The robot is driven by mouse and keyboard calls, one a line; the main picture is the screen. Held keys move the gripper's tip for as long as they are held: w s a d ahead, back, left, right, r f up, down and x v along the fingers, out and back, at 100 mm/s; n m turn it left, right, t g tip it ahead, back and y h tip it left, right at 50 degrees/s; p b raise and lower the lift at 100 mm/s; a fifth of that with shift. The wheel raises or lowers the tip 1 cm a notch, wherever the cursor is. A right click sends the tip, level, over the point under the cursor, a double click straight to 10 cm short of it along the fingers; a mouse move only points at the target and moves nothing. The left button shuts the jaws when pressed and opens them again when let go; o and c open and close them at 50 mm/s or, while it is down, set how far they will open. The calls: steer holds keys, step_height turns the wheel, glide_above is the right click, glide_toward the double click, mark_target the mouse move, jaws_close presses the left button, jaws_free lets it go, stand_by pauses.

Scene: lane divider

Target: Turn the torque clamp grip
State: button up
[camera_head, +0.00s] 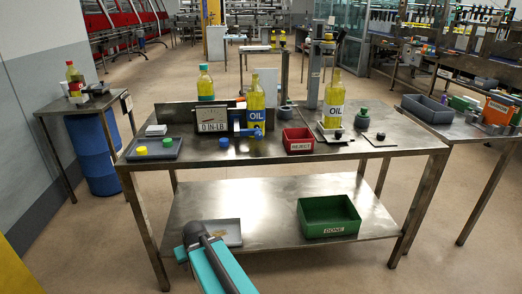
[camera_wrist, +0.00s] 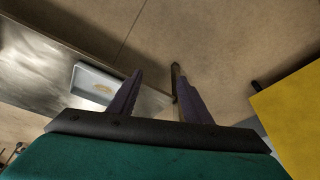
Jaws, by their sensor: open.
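The torque clamp stands at the left middle of the workbench in the head view. Its display plate (camera_head: 212,121) reads "0 IN-LB". A blue part (camera_head: 250,131), perhaps the clamp grip, lies just right of the plate. My teal arm shows at the bottom of the head view.
A grey tray (camera_head: 172,150) holds yellow and green caps. A blue cap (camera_head: 224,143) lies on the bench. The red REJECT bin (camera_head: 298,145) and another OIL bottle (camera_head: 334,104) stand to the right. The green DONE bin (camera_head: 340,213) sits on the lower shelf (camera_head: 265,205).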

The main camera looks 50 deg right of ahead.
steer(key=w+d+r+m+t+h+b, duration=0.1)
steer(key=w+d+r+t+h+b, duration=0.15)
steer(key=d+r+b, duration=0.55)
steer(key=w+d+r+m+t+h+b, duration=0.1)
steer(key=w+d+r+t+h+b, duration=0.15)
steer(key=d+r+b, duration=0.5)
steer(key=s+d+r+t+h+b, duration=0.1)
steer(key=s+d+r+h+b, duration=0.1)
steer(key=r, duration=0.5)
steer(key=s+d+r+m+t+h+b, duration=0.1)
steer(key=s+d+r+t+h+b, duration=0.1)
steer(key=s+d+r+b, duration=0.2)
steer(key=s+d+r+m+t+h+b, duration=0.1)
steer(key=s+d+r+b, duration=0.3)
steer(key=r, duration=0.7)
steer(key=s+d+h, duration=0.1)
steer(key=s+d, duration=0.1)
steer(key=d, duration=0.1)
steer(key=shift+s+d+t, duration=0.15)
steer(key=shift+d+t, duration=0.25)
steer(key=shift+d+r, duration=0.1)
steer(key=p+x, duration=0.5)
steer(key=p, duration=0.4)
steer(key=shift+w+d, duration=0.1)
steer(key=shift+w, duration=0.25)
